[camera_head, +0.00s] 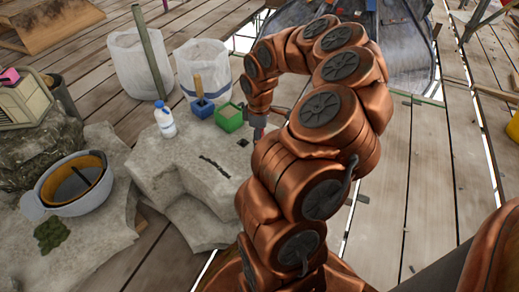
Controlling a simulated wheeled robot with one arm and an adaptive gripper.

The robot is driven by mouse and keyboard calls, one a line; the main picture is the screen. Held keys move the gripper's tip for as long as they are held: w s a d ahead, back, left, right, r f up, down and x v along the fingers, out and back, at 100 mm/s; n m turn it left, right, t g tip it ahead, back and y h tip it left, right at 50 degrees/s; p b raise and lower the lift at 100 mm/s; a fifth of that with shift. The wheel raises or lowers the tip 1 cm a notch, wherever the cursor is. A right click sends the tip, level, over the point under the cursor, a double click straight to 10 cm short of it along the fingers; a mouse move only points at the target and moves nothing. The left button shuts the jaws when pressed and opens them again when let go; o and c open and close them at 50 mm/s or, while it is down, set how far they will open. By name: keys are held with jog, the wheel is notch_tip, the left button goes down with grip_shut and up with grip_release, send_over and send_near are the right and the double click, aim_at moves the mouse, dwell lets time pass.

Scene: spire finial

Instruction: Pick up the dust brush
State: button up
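A wooden handle (198,86) stands upright in or on a small blue block or box (202,107) on the pale stone block (180,190). It may be the dust brush, but I cannot tell for sure. A thin dark item (215,165) lies flat on the same stone; it is too small to name. My gripper (257,124) is at the far right edge of the stone, right of the green box (229,117). My arm partly hides it. Its fingers are small and dark, and I cannot tell whether they are open or shut.
A white bottle with a blue cap (164,119) stands left of the blue box. Two white buckets (138,66) stand behind, with a green pole in front. A grey bowl-like vessel (74,184) is at the left. Plank floor (385,215) is open at the right.

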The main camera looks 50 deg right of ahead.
grip_shut()
dwell(0.4)
